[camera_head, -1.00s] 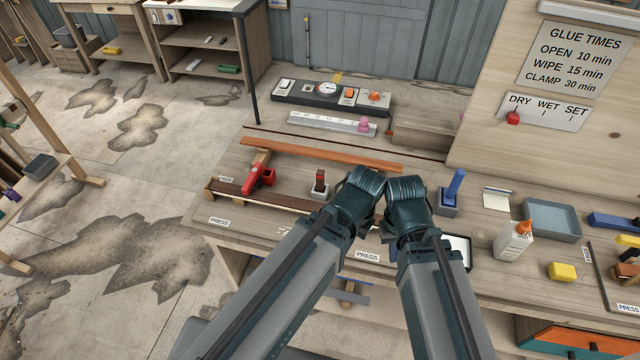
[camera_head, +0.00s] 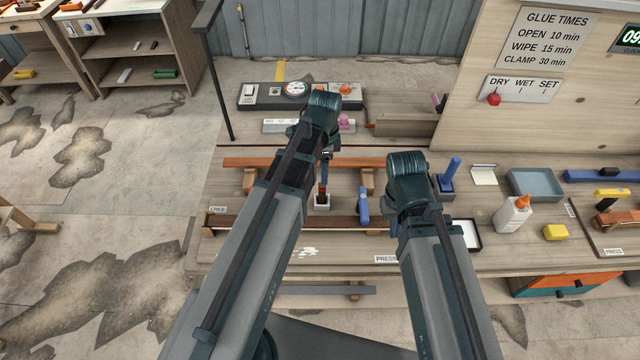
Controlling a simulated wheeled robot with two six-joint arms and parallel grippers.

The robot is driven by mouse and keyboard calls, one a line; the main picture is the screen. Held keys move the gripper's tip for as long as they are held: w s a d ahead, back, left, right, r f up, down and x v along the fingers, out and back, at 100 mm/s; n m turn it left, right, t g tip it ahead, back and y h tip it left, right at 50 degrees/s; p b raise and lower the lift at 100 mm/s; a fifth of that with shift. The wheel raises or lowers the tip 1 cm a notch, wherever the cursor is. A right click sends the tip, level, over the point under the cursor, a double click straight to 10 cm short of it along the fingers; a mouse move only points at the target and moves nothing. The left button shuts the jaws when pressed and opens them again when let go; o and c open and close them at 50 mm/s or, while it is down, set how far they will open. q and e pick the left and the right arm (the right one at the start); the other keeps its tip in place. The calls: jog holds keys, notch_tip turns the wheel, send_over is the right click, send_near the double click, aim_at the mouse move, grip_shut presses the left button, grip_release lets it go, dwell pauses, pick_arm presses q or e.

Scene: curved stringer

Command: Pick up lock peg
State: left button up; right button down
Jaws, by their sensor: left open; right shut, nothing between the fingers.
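No part is labelled as the lock peg. An upright blue peg (camera_head: 451,171) stands in a grey-blue holder (camera_head: 440,188), just right of my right gripper. A small dark red upright piece (camera_head: 322,192) stands in a pale block below my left gripper. My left gripper (camera_head: 326,158) is open and points down over the bench, above the long strips; its fingertips are hardly visible. My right gripper (camera_head: 393,226) is shut and empty, low over the bench; its wrist hides most of its fingers.
An orange-brown strip (camera_head: 262,162) and a darker strip (camera_head: 345,224) lie across the bench. A blue clamp-like piece (camera_head: 363,206) stands between my arms. A control panel (camera_head: 262,96) is behind.

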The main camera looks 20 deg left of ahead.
aim_at(322, 194)
pick_arm(q)
jog(key=shift+w+a+r+m, duration=0.15)
jog(key=shift+w+a+m, duration=0.25)
jog(key=shift+w, duration=0.1)
jog(key=shift+d+f+b, duration=0.1)
jog(key=shift+f+b, duration=0.3)
notch_tip(322, 194, down, 8)
jog(key=b, duration=0.7)
jog(key=shift+r+b, duration=0.1)
jog(key=shift+b, duration=0.3)
pick_arm(e)
notch_tip(322, 194, down, 8)
jog(key=shift+f, duration=0.2)
jog(key=shift+f, duration=0.1)
pick_arm(q)
notch_tip(322, 194, down, 5)
jog(key=b, duration=0.5)
jog(key=shift+s+f, duration=0.15)
jog(key=shift+f, duration=0.05)
pick_arm(e)
notch_tip(322, 194, down, 5)
jog(key=shift+f, duration=0.1)
pick_arm(q)
jog(key=shift+r, duration=0.1)
grip_shut()
